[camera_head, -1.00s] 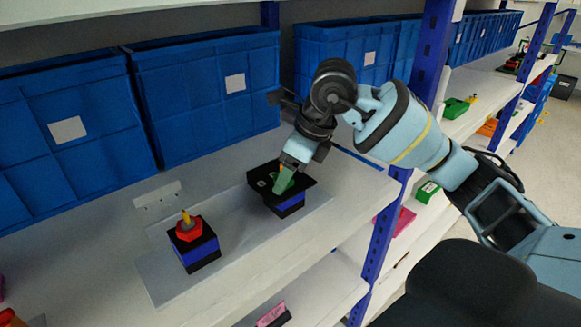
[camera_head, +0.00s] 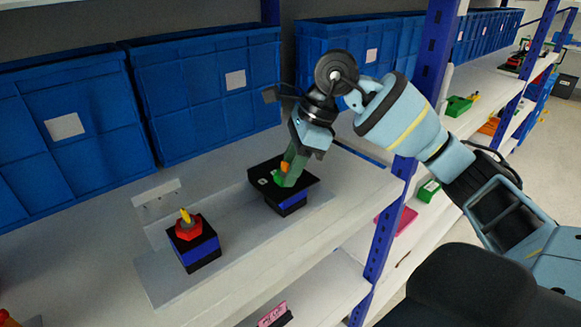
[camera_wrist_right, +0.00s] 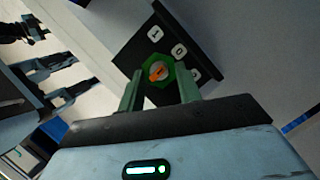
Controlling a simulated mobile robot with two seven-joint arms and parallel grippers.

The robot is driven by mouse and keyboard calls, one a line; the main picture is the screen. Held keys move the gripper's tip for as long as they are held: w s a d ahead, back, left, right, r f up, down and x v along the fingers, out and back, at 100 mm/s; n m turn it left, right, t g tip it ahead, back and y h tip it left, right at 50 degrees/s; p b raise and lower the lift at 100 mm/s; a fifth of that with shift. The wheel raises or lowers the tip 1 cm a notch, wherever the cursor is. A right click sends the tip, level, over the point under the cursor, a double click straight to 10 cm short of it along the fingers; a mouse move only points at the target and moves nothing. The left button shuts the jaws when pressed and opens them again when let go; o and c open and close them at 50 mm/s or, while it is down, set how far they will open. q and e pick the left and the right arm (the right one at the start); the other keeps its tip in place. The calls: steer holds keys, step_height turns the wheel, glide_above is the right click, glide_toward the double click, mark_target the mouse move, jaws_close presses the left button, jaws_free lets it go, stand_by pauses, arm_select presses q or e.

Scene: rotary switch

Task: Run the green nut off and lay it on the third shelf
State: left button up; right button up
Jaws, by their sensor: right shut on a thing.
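The green nut (camera_head: 280,179) sits on a black-topped switch block (camera_head: 264,176) on the shelf, with an orange pointer (camera_head: 284,167) rising from its middle. My right gripper (camera_head: 287,175) reaches down from above and is shut on the green nut. In the right wrist view the green fingers (camera_wrist_right: 160,96) lie on two sides of the nut (camera_wrist_right: 174,62), which is still at the block's dark plate (camera_wrist_right: 156,36) marked with digits. The fingers hide part of the nut in the head view. My left gripper is not in view.
A second block with a red nut (camera_head: 188,229) and yellow pointer stands to the left on the same grey base (camera_head: 165,280). Blue bins (camera_head: 205,105) line the back. A blue upright post (camera_head: 383,235) stands right, with lower shelves beyond.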

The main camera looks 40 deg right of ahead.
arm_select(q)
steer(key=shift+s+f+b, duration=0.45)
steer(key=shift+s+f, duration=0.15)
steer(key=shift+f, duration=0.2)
arm_select(e)
steer(key=n, duration=0.2)
steer(key=n+g, duration=0.1)
steer(key=n, duration=0.1)
steer(key=n+g, duration=0.1)
steer(key=n, duration=0.1)
steer(key=shift+w+y, duration=0.3)
steer(key=shift+n, duration=0.3)
